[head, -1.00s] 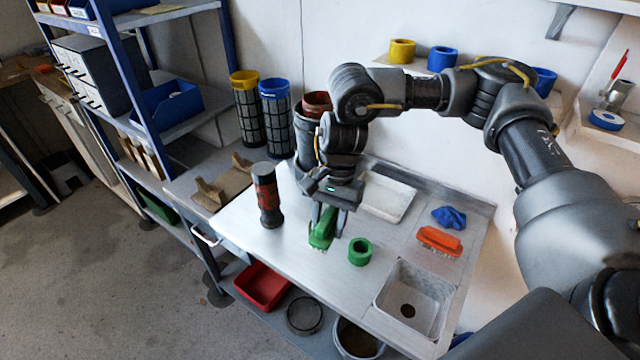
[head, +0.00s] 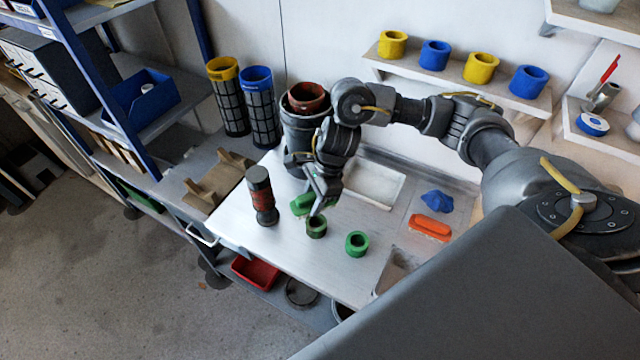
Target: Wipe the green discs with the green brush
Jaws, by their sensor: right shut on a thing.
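The green brush (head: 301,204) is in my right gripper (head: 318,207), low over the metal worktop (head: 270,262) and partly hidden by the fingers. A dark green, brownish-looking disc (head: 316,228), shaped like a thick ring, stands just in front of the gripper. A brighter green disc (head: 357,244) stands apart, to its right. I cannot tell whether the brush touches the worktop or the darker disc. My left gripper is out of view.
A dark red-banded cylinder (head: 262,196) stands close left of the brush. A dark bin with a brown ring (head: 306,97) stands behind. A white tray (head: 375,184), blue cloth (head: 437,201) and orange brush (head: 430,228) lie to the right. Blue and yellow rings sit on the wall shelf (head: 455,72).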

